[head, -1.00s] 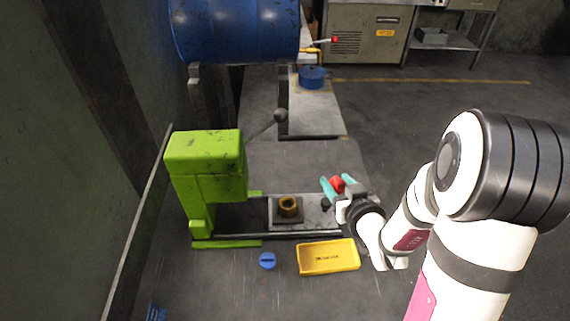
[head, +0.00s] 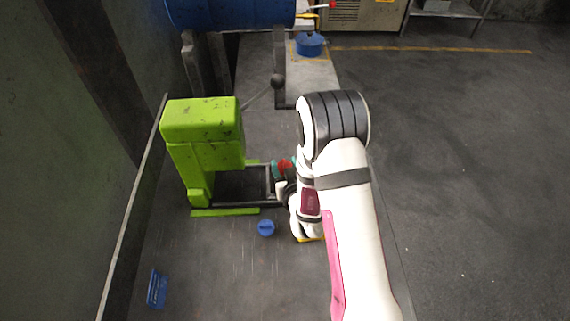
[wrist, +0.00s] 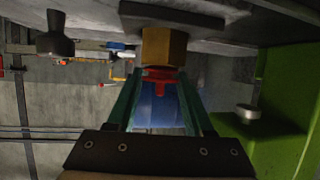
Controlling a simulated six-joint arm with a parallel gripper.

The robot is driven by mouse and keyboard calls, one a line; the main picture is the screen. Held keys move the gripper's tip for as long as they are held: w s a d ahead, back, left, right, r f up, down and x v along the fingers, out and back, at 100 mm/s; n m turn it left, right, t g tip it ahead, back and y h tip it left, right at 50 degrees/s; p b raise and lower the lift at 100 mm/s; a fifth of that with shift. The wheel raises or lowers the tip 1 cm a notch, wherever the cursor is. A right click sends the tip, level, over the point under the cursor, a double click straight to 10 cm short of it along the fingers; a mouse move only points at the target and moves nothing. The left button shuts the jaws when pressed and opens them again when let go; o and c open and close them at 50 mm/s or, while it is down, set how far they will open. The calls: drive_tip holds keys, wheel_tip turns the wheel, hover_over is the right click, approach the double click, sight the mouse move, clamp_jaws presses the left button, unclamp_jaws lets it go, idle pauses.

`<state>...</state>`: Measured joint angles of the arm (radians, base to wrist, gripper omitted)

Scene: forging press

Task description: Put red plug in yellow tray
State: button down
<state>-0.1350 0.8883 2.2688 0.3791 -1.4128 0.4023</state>
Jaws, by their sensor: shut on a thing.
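The red plug (head: 286,167) is held between the teal fingers of my gripper (head: 281,168), beside the green press at its bed. In the wrist view the red plug (wrist: 158,76) sits between the fingertips, and a brass hex socket (wrist: 164,47) appears just past it. I cannot tell whether the plug touches the socket. The socket is hidden by my gripper in the head view. The yellow tray (head: 311,239) is on the floor, almost wholly hidden behind my arm; only a sliver of its edge shows.
The green press (head: 205,150) stands left of my gripper, and its green side (wrist: 290,110) fills the right of the wrist view. A round blue plug (head: 266,228) lies on the floor in front. A blue drum (head: 235,14) is at the back. The right floor is clear.

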drive_tip(key=shift+c, duration=1.4)
unclamp_jaws()
drive_tip(key=shift+f, duration=0.1)
drive_tip(key=s+d+r+m+g, duration=0.1)
drive_tip(key=s+r+m+g, duration=0.1)
drive_tip(key=s, duration=0.5)
drive_tip(key=s+d+r+m+g+h, duration=0.1)
drive_tip(key=s+d+r+g, duration=0.1)
drive_tip(key=s+r+g, duration=0.2)
drive_tip(key=s+d+r+m+g, duration=0.2)
drive_tip(key=s+r, duration=0.3)
drive_tip(key=s, duration=0.5)
drive_tip(key=shift+d+m+g+h, duration=0.15)
drive_tip(key=shift+m+g+h, duration=0.15)
drive_tip(key=shift+g, duration=0.4)
drive_tip(key=shift+o, duration=0.5)
drive_tip(key=s+a+r+m+g+y, duration=0.1)
drive_tip(key=s+r+g, duration=0.3)
drive_tip(key=s, duration=1)
drive_tip(key=shift+a+r+m, duration=0.35)
drive_tip(key=shift+r+m, duration=0.05)
drive_tip(key=shift+r, duration=0.2)
